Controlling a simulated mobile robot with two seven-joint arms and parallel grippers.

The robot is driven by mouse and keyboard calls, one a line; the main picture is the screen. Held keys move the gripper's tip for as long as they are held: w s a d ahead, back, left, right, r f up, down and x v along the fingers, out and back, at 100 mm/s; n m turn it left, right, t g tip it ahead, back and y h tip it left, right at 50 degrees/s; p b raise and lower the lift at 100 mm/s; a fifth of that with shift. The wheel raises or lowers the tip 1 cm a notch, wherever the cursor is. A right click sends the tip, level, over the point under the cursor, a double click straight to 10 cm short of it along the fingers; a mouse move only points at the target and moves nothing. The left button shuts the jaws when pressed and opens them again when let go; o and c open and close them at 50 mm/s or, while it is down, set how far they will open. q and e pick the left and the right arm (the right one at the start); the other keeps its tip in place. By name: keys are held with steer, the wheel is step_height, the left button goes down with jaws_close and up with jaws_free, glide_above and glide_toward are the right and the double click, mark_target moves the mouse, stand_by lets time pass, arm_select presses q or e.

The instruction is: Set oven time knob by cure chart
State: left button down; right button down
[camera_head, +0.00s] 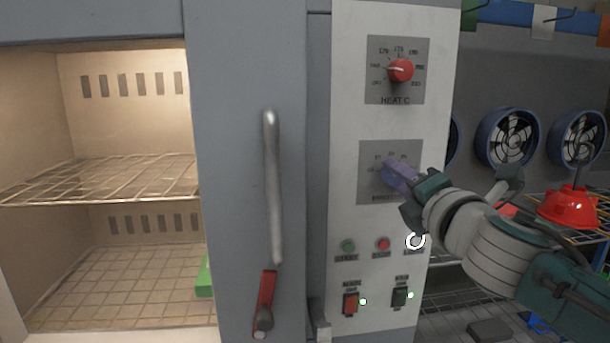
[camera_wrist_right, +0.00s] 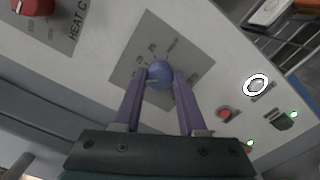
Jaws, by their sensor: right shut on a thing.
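The oven's control panel (camera_head: 346,110) is white and upright. Its time knob is blue and shows in the right wrist view (camera_wrist_right: 160,73) on a grey dial plate (camera_head: 368,190); in the head view my gripper hides most of it. My right gripper (camera_head: 392,176) has its two purple fingers on either side of the blue knob, shut on it. The fingers also show in the right wrist view (camera_wrist_right: 159,90). The red heat knob (camera_head: 401,70) sits above, labelled HEAT C. No cure chart is in view. My left gripper is not in view.
Below the dial are a green button (camera_head: 348,246), a red button (camera_head: 383,244), a white-ringed button (camera_head: 415,241) and two rocker switches. The lit oven chamber with wire racks (camera_head: 110,178) is at left, beside a door handle (camera_head: 272,185). Fans (camera_head: 512,138) and a red hood (camera_head: 570,206) are at right.

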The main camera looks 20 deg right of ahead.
stand_by(0.5)
steer(key=shift+c, duration=2.3)
jaws_free()
steer(key=shift+s, duration=0.1)
steer(key=v, duration=0.9)
steer(key=shift+s+a, duration=0.15)
steer(key=shift+s, duration=0.2)
